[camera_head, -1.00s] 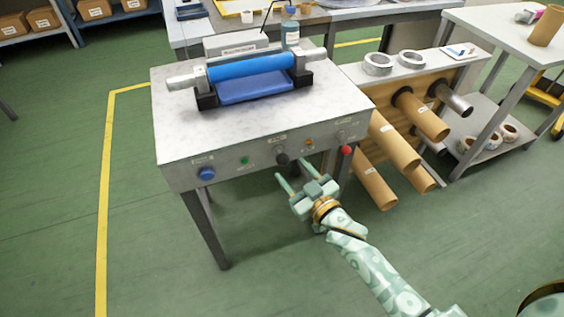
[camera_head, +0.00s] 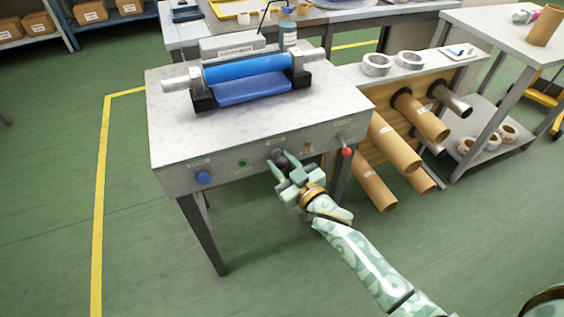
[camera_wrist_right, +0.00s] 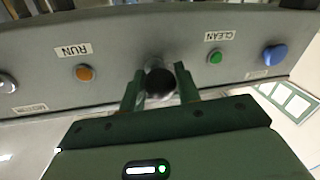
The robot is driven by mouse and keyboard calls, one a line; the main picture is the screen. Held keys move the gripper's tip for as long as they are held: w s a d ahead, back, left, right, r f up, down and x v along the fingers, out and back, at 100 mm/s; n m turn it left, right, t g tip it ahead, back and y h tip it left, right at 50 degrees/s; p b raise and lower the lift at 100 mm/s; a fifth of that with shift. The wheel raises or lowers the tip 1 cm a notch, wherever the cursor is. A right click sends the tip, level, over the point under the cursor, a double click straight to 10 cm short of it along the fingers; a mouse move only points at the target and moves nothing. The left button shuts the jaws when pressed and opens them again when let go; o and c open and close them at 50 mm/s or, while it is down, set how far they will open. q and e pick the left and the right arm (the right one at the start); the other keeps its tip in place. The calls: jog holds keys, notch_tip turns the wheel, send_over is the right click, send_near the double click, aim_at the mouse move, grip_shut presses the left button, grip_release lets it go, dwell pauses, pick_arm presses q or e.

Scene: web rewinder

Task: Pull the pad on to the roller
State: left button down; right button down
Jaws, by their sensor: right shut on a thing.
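The blue roller (camera_head: 248,68) lies across the top of the grey machine (camera_head: 180,135), held between two black end blocks. The flat blue pad (camera_head: 250,89) lies just in front of it; whether they touch I cannot tell. My right gripper (camera_head: 281,163) is at the machine's front panel, shut on a black knob (camera_head: 279,155). In the right wrist view the knob (camera_wrist_right: 160,84) sits between the two green fingers, which hide its sides. My left gripper is not in view.
The front panel has a blue button (camera_head: 203,177), a green button (camera_head: 242,163), an orange button (camera_head: 307,147) and a red-knobbed lever (camera_head: 347,152). Cardboard tubes (camera_head: 395,145) jut out to the right of the machine. The floor at left is clear.

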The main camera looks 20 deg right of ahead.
jog(key=s+p, duration=0.1)
jog(key=s, duration=0.3)
jog(key=shift+r+p, duration=0.15)
jog(key=shift+p, duration=0.25)
jog(key=shift+f, duration=0.3)
jog(key=c, duration=1.3)
grip_release()
jog(key=shift+s, duration=0.1)
jog(key=shift+o, duration=1.3)
jog(key=shift+s, duration=0.1)
